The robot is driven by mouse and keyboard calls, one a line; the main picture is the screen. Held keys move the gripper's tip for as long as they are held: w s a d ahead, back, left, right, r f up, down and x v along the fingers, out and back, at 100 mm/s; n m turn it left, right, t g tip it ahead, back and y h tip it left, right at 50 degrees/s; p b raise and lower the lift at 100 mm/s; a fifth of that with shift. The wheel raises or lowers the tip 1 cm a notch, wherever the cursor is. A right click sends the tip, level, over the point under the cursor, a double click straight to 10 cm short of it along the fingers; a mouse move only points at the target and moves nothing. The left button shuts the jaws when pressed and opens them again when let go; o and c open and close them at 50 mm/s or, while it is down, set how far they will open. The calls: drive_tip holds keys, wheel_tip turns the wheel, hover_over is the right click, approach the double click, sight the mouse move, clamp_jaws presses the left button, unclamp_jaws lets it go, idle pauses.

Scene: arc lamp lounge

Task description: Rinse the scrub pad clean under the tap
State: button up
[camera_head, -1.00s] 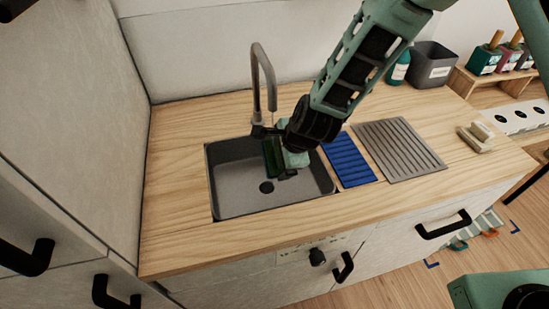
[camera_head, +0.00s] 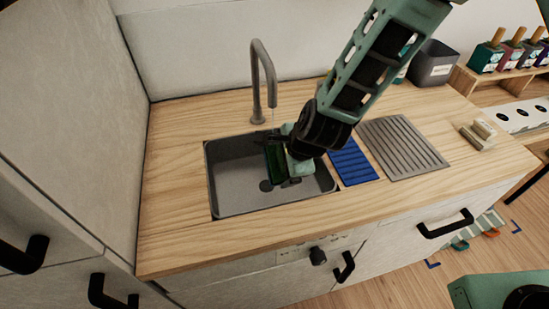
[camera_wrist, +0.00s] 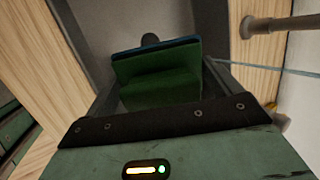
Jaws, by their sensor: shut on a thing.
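My gripper (camera_head: 281,164) is shut on the scrub pad and holds it over the sink (camera_head: 228,188). The pad is dark green in the head view (camera_head: 274,160). In the wrist view, the pad (camera_wrist: 160,85) shows a green face with a blue layer along its far edge, between the two fingers. The grey tap (camera_head: 257,75) stands behind the sink, with a thin stream of water (camera_head: 273,116) below its spout. The stream also shows as a pale line in the wrist view (camera_wrist: 250,63), right of the pad. I cannot tell whether it touches the pad.
A blue ribbed mat (camera_head: 352,163) and a grey ribbed drainer (camera_head: 402,148) lie right of the sink. A grey bin (camera_head: 434,66) and several bottles stand at the back right. Pale blocks (camera_head: 478,134) lie at the counter's right. The counter left of the sink is clear.

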drive_tip(key=s+d+b, duration=0.2)
drive_tip(key=s+d, duration=0.1)
drive_tip(key=s, duration=0.1)
drive_tip(key=shift+d, duration=0.2)
idle(0.3)
drive_tip(key=shift+s+r, duration=0.1)
idle(1.1)
drive_tip(key=s+d+r+p, duration=0.1)
drive_tip(key=s+d+r, duration=0.2)
drive_tip(key=shift+s+r, duration=0.4)
drive_tip(key=shift+d, duration=0.1)
idle(0.8)
